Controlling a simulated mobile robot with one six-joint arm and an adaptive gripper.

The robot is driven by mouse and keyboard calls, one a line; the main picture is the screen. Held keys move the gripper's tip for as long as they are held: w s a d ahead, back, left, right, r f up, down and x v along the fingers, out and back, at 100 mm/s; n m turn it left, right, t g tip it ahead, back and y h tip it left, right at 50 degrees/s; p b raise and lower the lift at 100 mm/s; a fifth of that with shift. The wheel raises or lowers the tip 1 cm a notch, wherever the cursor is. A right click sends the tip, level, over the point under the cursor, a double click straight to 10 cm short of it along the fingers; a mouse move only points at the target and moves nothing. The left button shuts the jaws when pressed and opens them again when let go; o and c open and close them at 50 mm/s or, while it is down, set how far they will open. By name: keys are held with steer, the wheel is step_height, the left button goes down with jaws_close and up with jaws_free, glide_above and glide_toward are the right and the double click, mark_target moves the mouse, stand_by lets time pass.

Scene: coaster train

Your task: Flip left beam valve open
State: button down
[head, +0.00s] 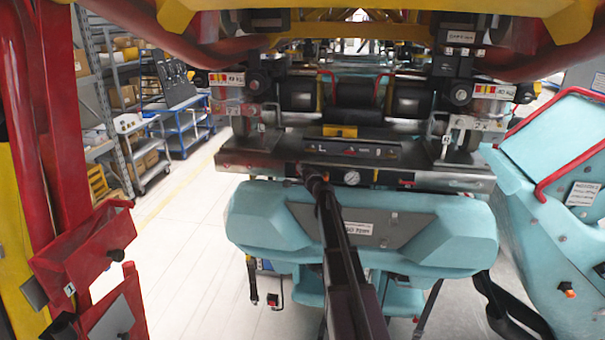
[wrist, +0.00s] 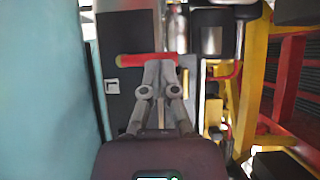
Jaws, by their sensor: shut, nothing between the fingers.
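The grey metal beam (head: 240,160) runs across the front of the coaster train in the head view. In the wrist view a grey panel, perhaps the same beam (wrist: 112,120), carries a red lever handle (wrist: 132,61), perhaps the valve's. My gripper (wrist: 160,62) is shut, and its fingertips overlap the right part of the red handle in the picture. Whether they touch it I cannot tell. In the head view my gripper (head: 312,176) is at the beam's front, left of its middle; my arm hides part of the beam, and the valve is not clear there.
A round gauge (head: 352,177) sits right of my gripper. A teal bumper (head: 265,215) lies below the beam. Red posts and a box (head: 85,245) stand at left, a teal body (head: 550,225) at right. Free floor (head: 190,250) shows at left.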

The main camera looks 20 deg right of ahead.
steer(key=shift+w, duration=0.2)
steer(key=shift+a, duration=0.2)
steer(key=shift+d, duration=0.2)
